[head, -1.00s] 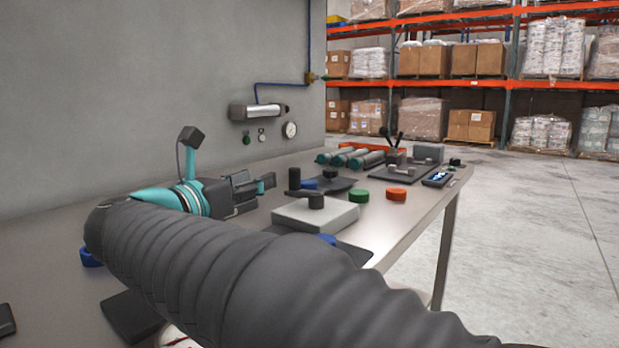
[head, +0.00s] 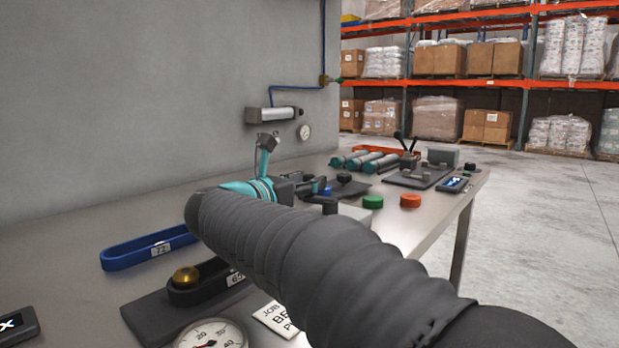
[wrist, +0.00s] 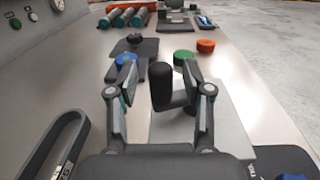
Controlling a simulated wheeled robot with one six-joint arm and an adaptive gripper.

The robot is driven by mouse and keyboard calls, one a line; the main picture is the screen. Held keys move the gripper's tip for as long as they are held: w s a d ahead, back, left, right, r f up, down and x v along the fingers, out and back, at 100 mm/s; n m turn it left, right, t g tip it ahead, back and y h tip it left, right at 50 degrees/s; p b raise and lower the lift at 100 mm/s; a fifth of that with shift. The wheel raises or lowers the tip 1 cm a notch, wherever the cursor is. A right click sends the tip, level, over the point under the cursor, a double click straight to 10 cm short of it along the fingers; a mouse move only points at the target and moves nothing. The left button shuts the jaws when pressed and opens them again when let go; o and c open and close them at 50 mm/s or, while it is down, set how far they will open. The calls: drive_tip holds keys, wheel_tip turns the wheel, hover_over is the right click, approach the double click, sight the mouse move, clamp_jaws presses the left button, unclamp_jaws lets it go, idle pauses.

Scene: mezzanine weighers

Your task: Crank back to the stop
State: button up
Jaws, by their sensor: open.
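The crank is black, with an upright handle (wrist: 160,85) and a short arm joining a round hub (wrist: 186,82) on a pale grey box (wrist: 225,125). My gripper (wrist: 156,68) is open and empty. In the wrist view the handle shows between its two fingers, closer to the middle than to either one. I see no finger touching it. In the head view my gripper (head: 300,184) is beside the crank, and my arm hides much of the grey box (head: 362,213). I cannot make out a stop.
A green cap (head: 372,202) and an orange cap (head: 410,200) stand beyond the box. Teal-ended cylinders (head: 365,162) lie farther back.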

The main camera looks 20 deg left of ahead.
drive_tip(key=shift+w+d, duration=0.2)
drive_tip(key=shift+w, duration=0.35)
clamp_jaws()
drive_tip(key=shift+s+f+y+b, duration=0.1)
drive_tip(key=shift+y+b, duration=0.2)
drive_tip(key=shift+b, duration=0.05)
